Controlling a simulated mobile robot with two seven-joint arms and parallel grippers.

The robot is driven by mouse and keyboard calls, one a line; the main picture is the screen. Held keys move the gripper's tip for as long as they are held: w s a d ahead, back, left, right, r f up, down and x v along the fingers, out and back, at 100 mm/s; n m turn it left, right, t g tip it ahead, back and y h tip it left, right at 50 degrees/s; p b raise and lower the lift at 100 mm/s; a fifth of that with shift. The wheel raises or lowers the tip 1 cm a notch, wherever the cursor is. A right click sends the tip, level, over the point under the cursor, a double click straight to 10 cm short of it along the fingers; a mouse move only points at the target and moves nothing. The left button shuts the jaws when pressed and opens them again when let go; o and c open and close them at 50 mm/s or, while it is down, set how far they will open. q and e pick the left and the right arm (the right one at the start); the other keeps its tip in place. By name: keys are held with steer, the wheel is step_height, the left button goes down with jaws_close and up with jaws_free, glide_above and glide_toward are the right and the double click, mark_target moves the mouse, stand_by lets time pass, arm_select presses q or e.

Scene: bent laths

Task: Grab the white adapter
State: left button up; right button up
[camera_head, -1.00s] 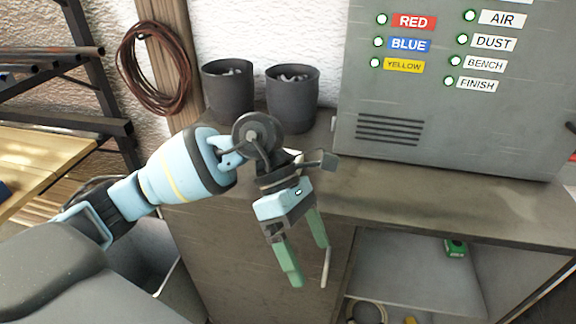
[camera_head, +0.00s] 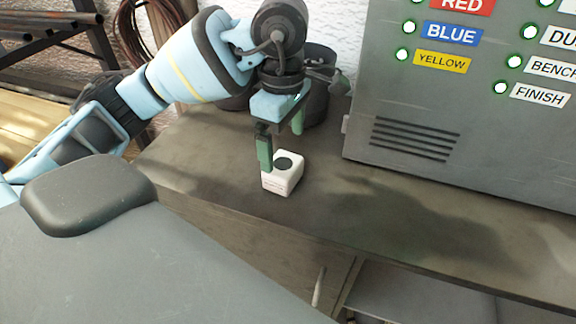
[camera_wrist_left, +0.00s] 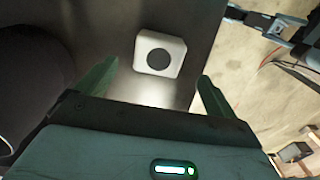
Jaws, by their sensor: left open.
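The white adapter (camera_head: 283,176) is a small white block with a dark round patch on top. It sits on the dark worktop (camera_head: 330,205), left of the grey panel box. In the left wrist view the adapter (camera_wrist_left: 160,54) lies ahead of the fingers, roughly between their lines. My left gripper (camera_head: 280,145) is open with green fingers, just above and behind the adapter. In the head view one finger overlaps the adapter's left edge. Contact cannot be told. My right gripper is not in view.
A grey panel box (camera_head: 455,100) with labelled lights stands on the worktop to the right. A dark pot (camera_head: 318,85) stands behind my left gripper, partly hidden. The worktop's front edge runs below the adapter, with clear surface to its right.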

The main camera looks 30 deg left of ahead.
mark_target(283, 163)
arm_select(q)
steer(key=shift+s+f, duration=0.2)
steer(key=shift+f, duration=0.7)
steer(key=shift+w+f, duration=0.2)
steer(key=shift+f, duration=0.25)
steer(key=shift+w+a+f+b, duration=0.1)
steer(key=shift+f+b, duration=0.25)
steer(key=shift+f, duration=2.15)
steer(key=shift+c, duration=0.3)
steer(key=c, duration=1.1)
steer(key=shift+o, duration=0.2)
steer(key=shift+r, duration=0.15)
